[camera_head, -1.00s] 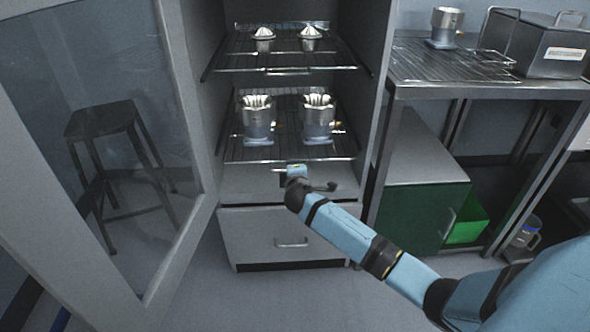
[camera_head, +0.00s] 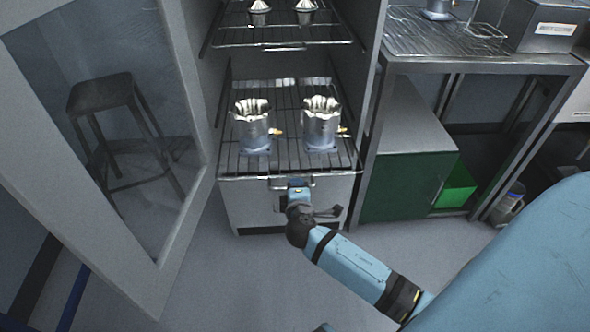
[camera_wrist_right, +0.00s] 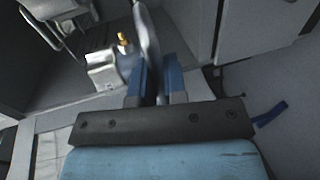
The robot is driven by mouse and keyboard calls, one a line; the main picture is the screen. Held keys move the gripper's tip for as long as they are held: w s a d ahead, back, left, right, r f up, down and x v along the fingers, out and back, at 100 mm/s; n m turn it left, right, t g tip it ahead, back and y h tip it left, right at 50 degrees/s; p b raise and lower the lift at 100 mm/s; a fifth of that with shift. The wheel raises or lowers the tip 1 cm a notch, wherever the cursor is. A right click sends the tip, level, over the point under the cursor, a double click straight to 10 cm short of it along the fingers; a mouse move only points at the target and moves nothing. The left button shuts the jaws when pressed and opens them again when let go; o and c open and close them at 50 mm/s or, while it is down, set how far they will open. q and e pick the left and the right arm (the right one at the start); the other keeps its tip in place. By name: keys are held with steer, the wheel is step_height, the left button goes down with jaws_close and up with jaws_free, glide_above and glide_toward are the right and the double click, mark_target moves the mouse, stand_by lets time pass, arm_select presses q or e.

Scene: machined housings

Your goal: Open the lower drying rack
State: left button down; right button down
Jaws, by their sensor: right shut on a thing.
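The lower drying rack (camera_head: 240,163) is a wire shelf in the open cabinet, drawn out some way toward me. Two metal housings (camera_head: 253,128) (camera_head: 321,125) with brass fittings stand upright on it. My right gripper (camera_head: 298,184) is at the middle of the rack's front edge, shut on its handle (camera_head: 277,184). In the right wrist view the fingers (camera_wrist_right: 156,84) pinch a metal bar (camera_wrist_right: 147,35), and one housing (camera_wrist_right: 103,72) shows just beyond. My left gripper is not in view.
The upper rack (camera_head: 280,36) holds two smaller parts. The glass door (camera_head: 110,150) stands open at left, with a stool (camera_head: 100,92) seen through it. A metal table (camera_head: 480,62) and green cabinet (camera_head: 405,190) are at right. Floor in front is clear.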

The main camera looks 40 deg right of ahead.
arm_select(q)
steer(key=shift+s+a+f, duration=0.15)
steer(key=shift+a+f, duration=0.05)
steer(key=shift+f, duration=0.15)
arm_select(e)
steer(key=shift+f+v, duration=0.2)
steer(key=shift+v, duration=0.85)
steer(key=c, duration=1.2)
jaws_free()
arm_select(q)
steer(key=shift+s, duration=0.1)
